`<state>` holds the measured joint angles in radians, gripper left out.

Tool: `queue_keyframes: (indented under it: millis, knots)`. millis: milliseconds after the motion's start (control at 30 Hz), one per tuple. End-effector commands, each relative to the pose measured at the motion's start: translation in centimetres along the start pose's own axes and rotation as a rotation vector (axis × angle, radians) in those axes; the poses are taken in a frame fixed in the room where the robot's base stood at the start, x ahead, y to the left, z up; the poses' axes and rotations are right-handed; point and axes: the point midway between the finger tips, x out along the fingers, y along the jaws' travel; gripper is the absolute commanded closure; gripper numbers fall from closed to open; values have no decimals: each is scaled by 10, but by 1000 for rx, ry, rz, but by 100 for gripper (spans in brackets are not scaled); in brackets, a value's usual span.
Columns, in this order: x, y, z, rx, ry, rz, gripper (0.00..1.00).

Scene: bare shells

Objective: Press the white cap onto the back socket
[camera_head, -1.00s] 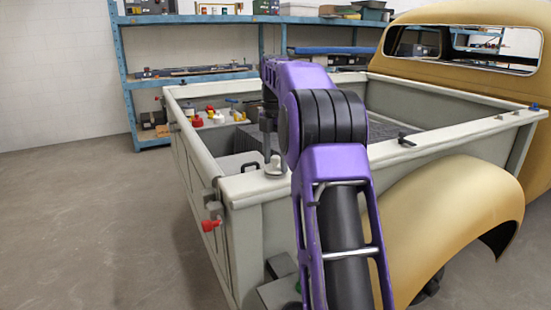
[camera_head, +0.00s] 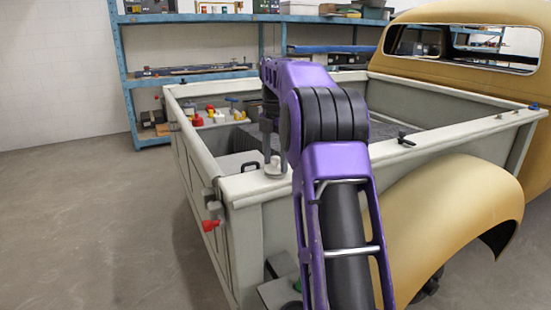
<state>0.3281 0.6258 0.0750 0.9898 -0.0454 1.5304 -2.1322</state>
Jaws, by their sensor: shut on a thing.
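My purple arm reaches over the near corner of the pickup bed. My gripper (camera_head: 271,150) points down there, small and partly hidden by my arm, and its fingers are hard to make out. It is shut on a pale piece, which looks like the white cap (camera_head: 276,169), at the top of the bed's near rail (camera_head: 240,187). The pale piece looks upright and seems to touch the rail, but I cannot tell whether it is seated. The back socket cannot be told apart; it may be hidden beneath the piece.
A blue shelf (camera_head: 130,80) stands behind. The floor at left is clear.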

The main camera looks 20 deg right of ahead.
Motion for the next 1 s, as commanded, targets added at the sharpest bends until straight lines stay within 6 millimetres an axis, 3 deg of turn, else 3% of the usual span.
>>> queue_keyframes:
  millis: [833,867,1000]
  knots:
    - [1,0,0,0,0,0,83]
    - [1,0,0,0,0,0,25]
    - [2,0,0,0,0,0,0]
